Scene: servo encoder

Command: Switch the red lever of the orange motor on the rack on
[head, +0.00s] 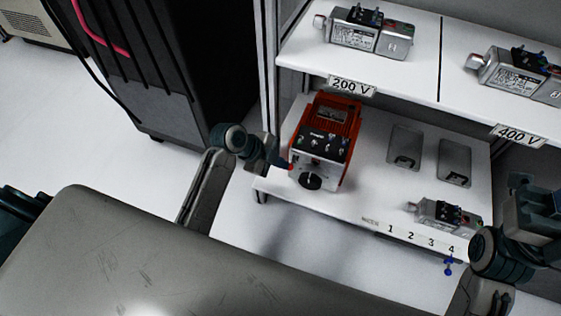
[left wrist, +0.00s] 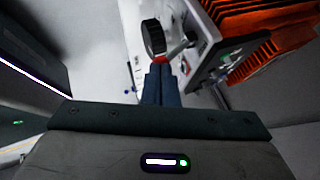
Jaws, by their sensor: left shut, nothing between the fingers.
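The orange motor (head: 325,140) stands on the lower shelf of the rack, with a white front panel, a black knob and dark terminals on top. In the left wrist view its orange fins (left wrist: 265,30) and black knob (left wrist: 153,38) show close up. The red lever (head: 290,167) is at the left side of the front panel; its red part (left wrist: 160,60) shows at my fingertips. My left gripper (head: 284,163) is shut and empty, its tips (left wrist: 160,72) at or touching the red lever. My right gripper (head: 524,190) is at the right edge; its fingers are unclear.
Grey motors stand on the upper shelf (head: 300,62) above 200 V and 400 V labels. A small grey motor (head: 445,212) sits at the lower shelf's front right, by numbers 1 to 4. Two grey plates lie on the shelf. A black cabinet (head: 165,60) stands to the left.

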